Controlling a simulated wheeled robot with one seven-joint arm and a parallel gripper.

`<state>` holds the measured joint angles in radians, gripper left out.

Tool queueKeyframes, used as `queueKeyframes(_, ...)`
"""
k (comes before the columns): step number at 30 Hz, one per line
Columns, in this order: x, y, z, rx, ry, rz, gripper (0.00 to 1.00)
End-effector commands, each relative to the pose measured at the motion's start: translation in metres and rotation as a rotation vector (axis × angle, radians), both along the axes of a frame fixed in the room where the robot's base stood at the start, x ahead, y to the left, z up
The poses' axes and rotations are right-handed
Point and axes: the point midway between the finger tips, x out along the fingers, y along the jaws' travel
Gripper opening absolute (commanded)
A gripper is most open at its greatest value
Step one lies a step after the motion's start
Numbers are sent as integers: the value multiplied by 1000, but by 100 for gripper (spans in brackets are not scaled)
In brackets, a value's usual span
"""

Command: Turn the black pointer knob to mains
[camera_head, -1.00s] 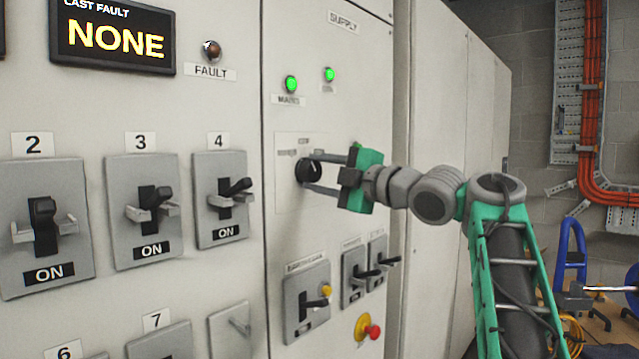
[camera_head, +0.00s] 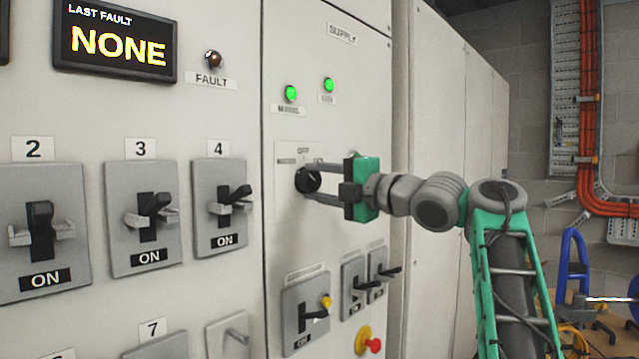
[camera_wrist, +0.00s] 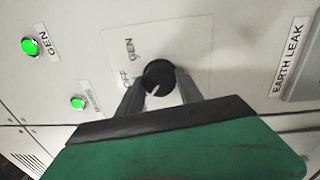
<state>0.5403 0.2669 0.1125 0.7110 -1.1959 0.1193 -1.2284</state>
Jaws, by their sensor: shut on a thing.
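The black pointer knob (camera_head: 308,180) is round and sits on a pale plate on the supply panel, under the two lamps. My gripper (camera_head: 309,182) reaches it from the right, one finger above and one below, shut on it. In the wrist view the knob (camera_wrist: 158,72) sits between my fingers. Its white pointer line points down and slightly left there, away from the GEN mark (camera_wrist: 130,48) and past the OFF mark (camera_wrist: 123,82). In the head view the small mains mark (camera_head: 286,161) is at the plate's upper left; in the wrist view I cannot make it out.
The green mains lamp (camera_head: 291,93) and gen lamp (camera_head: 329,85) are lit. Below are a lever switch (camera_head: 307,312), smaller switches (camera_head: 355,283) and a red stop button (camera_head: 373,345). Numbered breakers stand left, those in full view marked ON. The display (camera_head: 115,40) reads NONE.

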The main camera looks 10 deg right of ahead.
Motion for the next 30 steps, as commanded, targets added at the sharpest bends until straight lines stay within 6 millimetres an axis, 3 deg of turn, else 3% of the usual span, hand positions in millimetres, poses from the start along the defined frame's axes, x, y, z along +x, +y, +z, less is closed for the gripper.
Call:
queueKeyframes(3,-1,1,7,3,-15,-3,2)
queueKeyframes(4,-1,1,7,3,-15,-3,44)
queueKeyframes(11,0,0,4,3,-8,-2,63)
queueKeyframes(20,-2,-2,2,2,-4,-4,64)
queueKeyframes(30,-51,-40,-2,1,-6,-8,64)
